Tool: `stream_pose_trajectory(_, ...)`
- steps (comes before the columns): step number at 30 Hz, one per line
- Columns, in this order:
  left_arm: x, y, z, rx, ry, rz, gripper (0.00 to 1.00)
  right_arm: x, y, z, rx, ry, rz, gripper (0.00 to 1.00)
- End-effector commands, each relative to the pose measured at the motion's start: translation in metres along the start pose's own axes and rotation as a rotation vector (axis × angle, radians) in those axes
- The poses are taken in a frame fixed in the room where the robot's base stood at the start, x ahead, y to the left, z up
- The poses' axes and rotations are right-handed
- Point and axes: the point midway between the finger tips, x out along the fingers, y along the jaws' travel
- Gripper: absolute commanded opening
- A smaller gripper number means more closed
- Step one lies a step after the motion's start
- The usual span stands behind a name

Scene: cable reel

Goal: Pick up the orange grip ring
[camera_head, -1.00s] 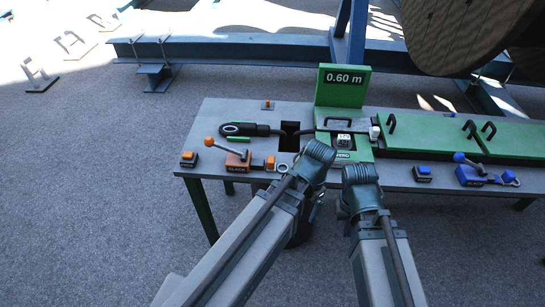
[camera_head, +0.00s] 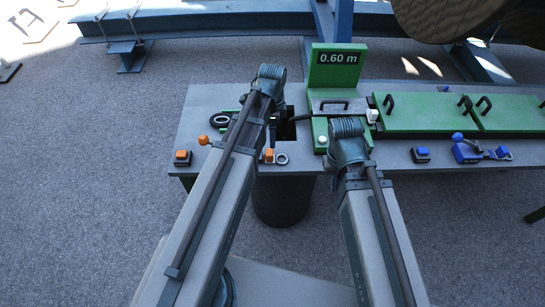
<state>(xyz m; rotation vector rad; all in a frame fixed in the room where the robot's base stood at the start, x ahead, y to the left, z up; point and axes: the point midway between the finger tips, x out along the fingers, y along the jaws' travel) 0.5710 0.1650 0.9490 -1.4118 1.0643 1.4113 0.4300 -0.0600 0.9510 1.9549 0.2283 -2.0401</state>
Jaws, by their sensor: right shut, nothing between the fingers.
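A small pale ring (camera_head: 282,159) lies on the grey table beside an orange block (camera_head: 268,156); no ring that is clearly orange shows. A black loop (camera_head: 220,118) lies farther left, partly behind my left arm. My left arm reaches over the table's left part; its fingers are hidden behind its own links. My right gripper (camera_head: 346,152) is over the green stand at the table's front edge, to the right of the pale ring. It is shut and empty, and its fingers are mostly hidden by the wrist.
A green stand (camera_head: 338,66) marked 0.60 m rises at the table's back. A dark slot is between the arms. An orange button box (camera_head: 183,157) is left; a blue box (camera_head: 421,154) and blue lever (camera_head: 466,150) are right. Green covers (camera_head: 430,113) have black handles. A dark bin (camera_head: 281,202) stands below.

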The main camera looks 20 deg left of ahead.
Motion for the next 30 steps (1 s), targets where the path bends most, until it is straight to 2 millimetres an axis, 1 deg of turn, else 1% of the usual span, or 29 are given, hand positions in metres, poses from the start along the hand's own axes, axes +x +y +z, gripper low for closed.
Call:
stream_pose_trajectory(1, 0.011, 0.000, 0.000, 0.000, 0.000, 0.000, 0.90, 0.011, -0.001, -0.001, 0.000, 0.000, 0.000, 0.00)
stream_pose_trajectory(12, 0.063, 0.000, 0.000, -0.001, 0.000, 0.000, 0.90, 0.062, -0.006, -0.004, 0.000, 0.000, 0.000, 0.00)
stream_pose_trajectory(15, 0.074, 0.000, 0.000, -0.001, 0.000, 0.000, 0.90, 0.073, -0.007, -0.004, 0.000, 0.000, 0.000, 0.00)
stream_pose_trajectory(18, 0.079, 0.000, 0.000, -0.001, 0.000, 0.000, 0.90, 0.078, -0.007, -0.005, 0.000, 0.000, 0.000, 0.00)
stream_pose_trajectory(25, 0.079, 0.000, 0.000, -0.001, 0.000, 0.000, 0.90, 0.079, -0.007, -0.005, 0.000, 0.000, 0.000, 0.00)
stream_pose_trajectory(30, 0.092, -0.001, -0.001, -0.001, 0.000, 0.000, 0.90, 0.091, -0.009, -0.005, 0.000, 0.000, 0.000, 0.00)
